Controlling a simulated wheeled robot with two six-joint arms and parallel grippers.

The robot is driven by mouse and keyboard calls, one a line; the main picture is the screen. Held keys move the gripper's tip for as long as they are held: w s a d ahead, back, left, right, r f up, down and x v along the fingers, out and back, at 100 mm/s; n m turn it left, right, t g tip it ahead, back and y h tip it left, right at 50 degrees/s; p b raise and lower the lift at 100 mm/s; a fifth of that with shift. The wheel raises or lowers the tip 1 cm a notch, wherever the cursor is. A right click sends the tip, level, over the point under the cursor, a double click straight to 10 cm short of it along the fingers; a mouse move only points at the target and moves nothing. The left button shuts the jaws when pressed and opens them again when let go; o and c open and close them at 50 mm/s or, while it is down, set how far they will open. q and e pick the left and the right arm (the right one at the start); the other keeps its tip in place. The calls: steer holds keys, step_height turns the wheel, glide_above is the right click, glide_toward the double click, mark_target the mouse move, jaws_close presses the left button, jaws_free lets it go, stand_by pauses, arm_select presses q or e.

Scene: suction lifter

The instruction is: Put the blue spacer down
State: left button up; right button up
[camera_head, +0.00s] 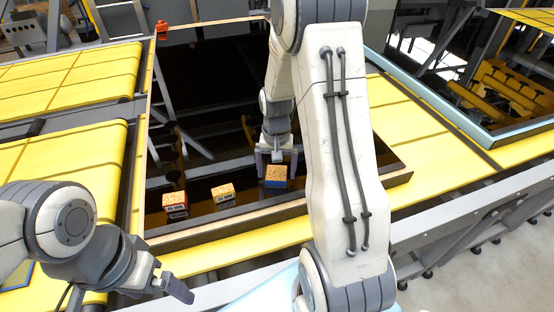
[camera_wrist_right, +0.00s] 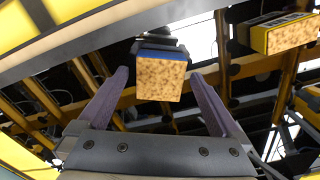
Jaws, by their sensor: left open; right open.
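The blue spacer (camera_head: 277,183) is a small block with blue sides and a speckled cork-coloured top. It appears to rest on the dark glossy panel (camera_head: 215,150) near its front edge. My right gripper (camera_head: 277,169) is open just above and behind it, one finger toward each side. In the right wrist view the spacer (camera_wrist_right: 160,82) shows between the spread fingers (camera_wrist_right: 160,74), with clear gaps on both sides. My left gripper (camera_head: 173,280) is open and empty at the lower left, in front of the panel frame and away from the spacer.
A red spacer (camera_head: 175,203) and a yellow spacer (camera_head: 223,193) stand in a row left of the blue one. The panel has a raised wooden frame (camera_head: 220,236). Yellow slatted surfaces (camera_head: 80,160) lie left. My right arm hides part of the panel's right side.

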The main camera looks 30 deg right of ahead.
mark_target(276, 173)
step_height(276, 173, up, 12)
steer(key=b, duration=0.1)
steer(key=shift+b, duration=0.35)
step_height(276, 173, down, 12)
steer(key=shift+p, duration=1)
step_height(276, 173, up, 2)
steer(key=shift+r+b, duration=0.1)
steer(key=shift+b, duration=0.5)
steer(key=shift+r, duration=0.75)
